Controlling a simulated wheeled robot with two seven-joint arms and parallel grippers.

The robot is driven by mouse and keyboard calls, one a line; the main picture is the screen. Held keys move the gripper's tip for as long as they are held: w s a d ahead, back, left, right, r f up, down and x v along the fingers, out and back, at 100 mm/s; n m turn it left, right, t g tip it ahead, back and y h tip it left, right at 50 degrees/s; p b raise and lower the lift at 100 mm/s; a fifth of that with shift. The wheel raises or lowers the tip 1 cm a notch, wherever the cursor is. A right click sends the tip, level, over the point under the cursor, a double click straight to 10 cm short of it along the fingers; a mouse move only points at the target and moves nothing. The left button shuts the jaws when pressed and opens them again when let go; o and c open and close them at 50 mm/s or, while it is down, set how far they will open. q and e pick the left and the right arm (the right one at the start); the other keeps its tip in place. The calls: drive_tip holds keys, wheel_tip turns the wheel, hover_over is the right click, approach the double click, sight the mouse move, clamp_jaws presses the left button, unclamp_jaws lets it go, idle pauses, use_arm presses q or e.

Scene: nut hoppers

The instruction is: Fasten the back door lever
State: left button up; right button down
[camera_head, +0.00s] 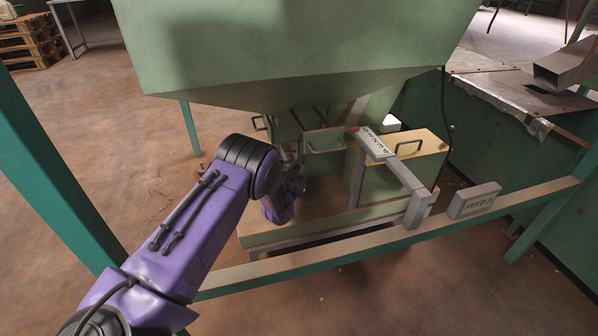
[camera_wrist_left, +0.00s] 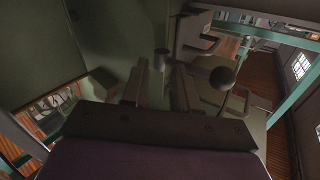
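The back door lever shows in the left wrist view as a short rod with a dark ball knob (camera_wrist_left: 222,78) at its end, just right of my right-hand finger. My left gripper (camera_wrist_left: 160,78) has its two fingers apart, with a small dark upright cylinder (camera_wrist_left: 160,59) showing between or just beyond their tips. I cannot tell whether a finger touches the lever. In the head view my purple left arm reaches under the green hopper (camera_head: 290,50), and its wrist and the lever are mostly hidden there. My right gripper is not in view.
A yellow-topped green box (camera_head: 405,148) with a handle stands below the hopper. Green frame posts (camera_head: 50,170) stand close to my left arm. A metal-topped bench is at right.

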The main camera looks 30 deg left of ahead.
use_arm(q)
drive_tip(key=shift+a+r, duration=0.25)
drive_tip(key=shift+a, duration=0.1)
clamp_jaws()
drive_tip(key=shift+w+d+f, duration=0.3)
drive_tip(key=shift+w+d, duration=0.05)
drive_tip(key=shift+s+a, duration=0.1)
drive_tip(key=shift+s+a, duration=0.1)
drive_tip(key=c, duration=0.7)
unclamp_jaws()
